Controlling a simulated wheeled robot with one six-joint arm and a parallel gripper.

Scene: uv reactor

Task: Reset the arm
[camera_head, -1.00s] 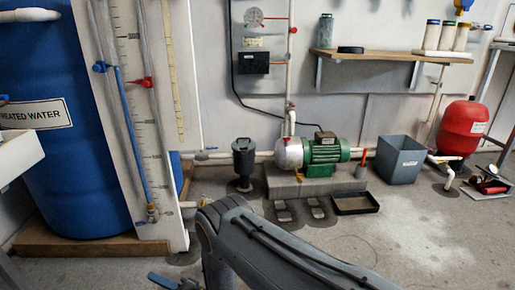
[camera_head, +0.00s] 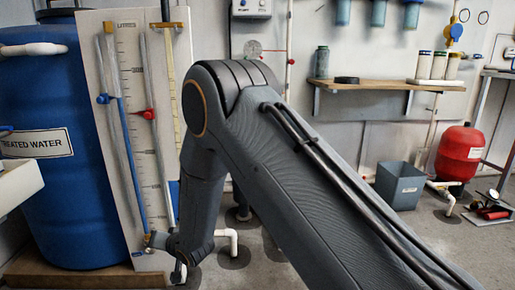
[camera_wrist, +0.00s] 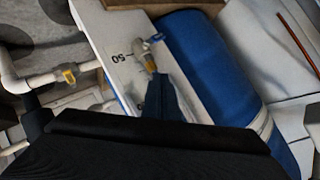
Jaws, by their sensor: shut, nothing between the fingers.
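My gripper (camera_wrist: 160,80) shows in the middle of the wrist view as a narrow dark blue-grey shape, with its fingers together and nothing seen between them. Its tip appears close to a small brass-coloured valve (camera_wrist: 150,62) at the low end of the scale board (camera_wrist: 118,48); I cannot tell whether they touch. In the head view my gripper (camera_head: 157,240) is small, low on the left, in front of the foot of the scale board (camera_head: 133,75). My raised arm fills the middle of that view and hides the pump area behind it.
A blue treated-water tank (camera_head: 60,200) stands left of the board on a wooden base. White pipework (camera_head: 232,240) rises near my wrist. A grey bin (camera_head: 400,186), a red vessel (camera_head: 460,152) and a wall shelf (camera_head: 385,87) are at right. Some floor at right is clear.

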